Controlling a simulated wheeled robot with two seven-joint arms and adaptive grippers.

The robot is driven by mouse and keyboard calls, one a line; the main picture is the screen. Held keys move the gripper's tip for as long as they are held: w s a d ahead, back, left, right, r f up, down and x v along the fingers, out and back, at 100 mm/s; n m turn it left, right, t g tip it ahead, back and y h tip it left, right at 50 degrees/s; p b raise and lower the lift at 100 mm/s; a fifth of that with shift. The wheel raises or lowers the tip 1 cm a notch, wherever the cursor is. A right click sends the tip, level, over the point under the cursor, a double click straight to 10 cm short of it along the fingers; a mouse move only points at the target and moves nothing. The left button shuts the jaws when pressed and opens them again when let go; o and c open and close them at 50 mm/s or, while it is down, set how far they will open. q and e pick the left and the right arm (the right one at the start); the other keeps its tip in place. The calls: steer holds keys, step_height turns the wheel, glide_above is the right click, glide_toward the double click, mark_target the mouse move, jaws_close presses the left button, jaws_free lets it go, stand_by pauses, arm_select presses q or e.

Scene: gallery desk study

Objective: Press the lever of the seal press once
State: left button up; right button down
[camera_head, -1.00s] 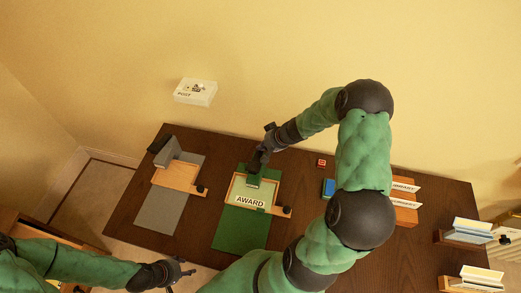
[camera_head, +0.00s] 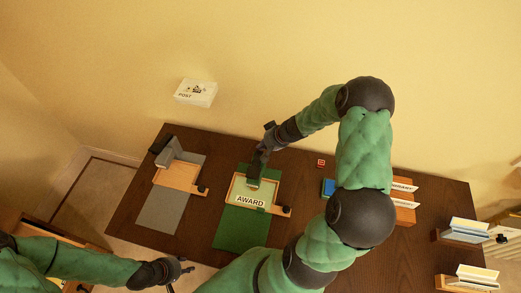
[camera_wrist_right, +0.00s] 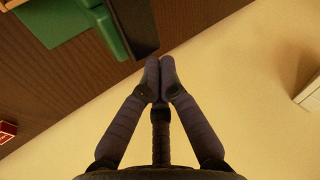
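The green seal press stands on a green mat (camera_head: 240,228) in the head view, behind a framed card marked AWARD (camera_head: 250,201). My right gripper (camera_head: 268,140) is at the lever's rear end. In the right wrist view, my right gripper (camera_wrist_right: 160,62) has its fingertips together with nothing between them, close to the end of the dark lever (camera_wrist_right: 135,25). The green press body (camera_wrist_right: 110,30) is beside it. Contact is hard to tell. My left gripper (camera_head: 182,270) appears open and empty at the desk's front left.
A similar grey device (camera_head: 168,151) with a wooden board (camera_head: 178,176) and grey mat (camera_head: 163,209) stands to the left. A small red block (camera_head: 321,163), a blue block (camera_head: 328,188) and card holders (camera_head: 404,214) are to the right. A POST box (camera_head: 195,92) is on the wall.

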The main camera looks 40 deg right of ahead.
steer(key=shift+a+r+p, duration=0.2)
steer(key=shift+r+p, duration=0.25)
steer(key=shift+r, duration=0.1)
steer(key=shift+a+r+p, duration=0.15)
steer(key=shift+r+p, duration=0.3)
steer(key=shift+r, duration=0.1)
steer(key=shift+w+d+r+p, duration=0.25)
steer(key=shift+d+r+p, duration=0.2)
steer(key=shift+r, duration=0.15)
steer(key=shift+w+d+r+p, duration=0.2)
steer(key=shift+d+r+p, duration=0.15)
steer(key=shift+r, duration=0.25)
